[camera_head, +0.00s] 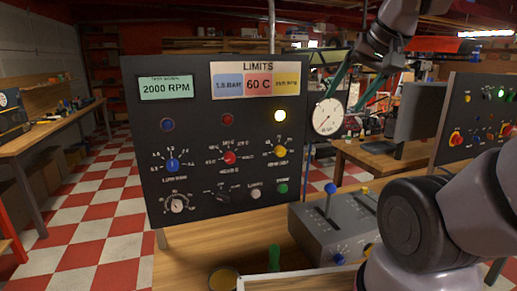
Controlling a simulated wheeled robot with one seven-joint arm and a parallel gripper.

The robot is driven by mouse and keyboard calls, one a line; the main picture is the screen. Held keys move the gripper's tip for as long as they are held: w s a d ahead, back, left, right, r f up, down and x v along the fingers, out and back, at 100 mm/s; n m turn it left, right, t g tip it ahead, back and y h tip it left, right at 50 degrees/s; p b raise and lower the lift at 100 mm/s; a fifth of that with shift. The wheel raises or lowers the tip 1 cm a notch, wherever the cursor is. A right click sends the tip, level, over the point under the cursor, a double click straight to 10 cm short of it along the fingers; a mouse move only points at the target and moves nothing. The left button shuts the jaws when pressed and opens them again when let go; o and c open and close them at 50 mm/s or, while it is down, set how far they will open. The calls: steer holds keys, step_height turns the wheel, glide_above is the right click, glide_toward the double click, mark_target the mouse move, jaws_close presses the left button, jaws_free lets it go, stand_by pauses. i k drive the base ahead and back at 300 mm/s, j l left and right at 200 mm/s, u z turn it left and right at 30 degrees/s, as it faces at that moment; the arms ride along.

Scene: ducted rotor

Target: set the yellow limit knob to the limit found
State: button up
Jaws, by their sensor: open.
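The yellow limit knob (281,152) sits at the right of the middle row on a dark upright panel (200,135). Its pointer is too small to read. Above it a yellow lamp (279,115) is lit. The LIMITS sign (257,82) shows 1.5 BAR on blue, 60 C on red and an RPM figure on yellow that is too small to read surely. A green display (166,87) reads 2000 RPM. My gripper (350,98) is open, pointing down by a round dial gauge (327,117), right of the panel and apart from the yellow knob.
A blue knob (172,165) and a red knob (229,158) share the row; their lamps look unlit. Below are a white dial (177,204), a black knob and white and green buttons. A grey lever box (335,225) stands front right. A second panel (480,120) is at right.

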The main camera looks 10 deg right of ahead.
mark_target(280, 151)
steer(key=k+j, duration=0.1)
steer(key=j, duration=0.25)
steer(key=k+j+z, duration=0.1)
steer(key=j, duration=0.3)
steer(key=k+j, duration=0.1)
steer(key=j, duration=0.25)
steer(key=k+j, duration=0.1)
steer(key=j, duration=0.25)
steer(key=k+j+z, duration=0.1)
steer(key=j, duration=0.25)
